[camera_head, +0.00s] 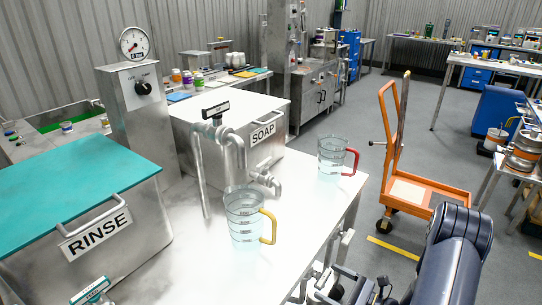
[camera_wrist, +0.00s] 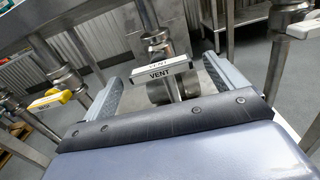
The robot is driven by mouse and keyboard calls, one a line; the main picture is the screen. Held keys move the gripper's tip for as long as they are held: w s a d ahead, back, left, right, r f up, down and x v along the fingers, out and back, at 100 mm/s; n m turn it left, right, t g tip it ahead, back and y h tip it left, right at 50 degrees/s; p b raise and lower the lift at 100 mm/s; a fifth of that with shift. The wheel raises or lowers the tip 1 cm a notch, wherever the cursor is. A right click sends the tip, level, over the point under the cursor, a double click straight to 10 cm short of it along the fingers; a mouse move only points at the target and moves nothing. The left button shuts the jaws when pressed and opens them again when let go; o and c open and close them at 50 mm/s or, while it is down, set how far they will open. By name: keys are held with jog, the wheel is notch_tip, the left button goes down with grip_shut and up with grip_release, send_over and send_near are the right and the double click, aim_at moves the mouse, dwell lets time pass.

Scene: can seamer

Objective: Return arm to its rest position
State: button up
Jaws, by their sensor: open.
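My gripper (camera_wrist: 163,72) is open in the wrist view, its two grey fingers spread wide apart. A valve with a white handle marked VENT (camera_wrist: 160,73) shows between the fingers. I cannot tell how far it is from them, and no contact is visible. In the head view my gripper (camera_head: 343,284) is at the bottom, low beside the front edge of the white worktop (camera_head: 300,235), partly hidden by my own arm. My dark blue arm (camera_head: 452,250) reaches in from the lower right.
A jug with a yellow handle (camera_head: 245,218) and a jug with a red handle (camera_head: 333,158) stand on the worktop near the SOAP tank (camera_head: 263,133) and RINSE tank (camera_head: 97,232). A yellow-handled valve (camera_wrist: 50,100) is at left. An orange cart (camera_head: 425,200) stands beyond.

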aim_at(323, 277)
jog(key=shift+x, duration=1.5)
jog(key=v, duration=1.1)
jog(key=x, duration=1.1)
jog(key=shift+a, duration=0.15)
jog(key=n, duration=0.3)
jog(key=shift+n, duration=0.4)
jog(key=n+p, duration=0.1)
jog(key=n, duration=0.4)
jog(key=shift+p, duration=0.35)
jog(key=v, duration=1)
jog(key=shift+d+b, duration=0.25)
jog(key=shift+b, duration=0.1)
jog(key=shift+s+a+f, duration=0.1)
jog(key=shift+s, duration=0.05)
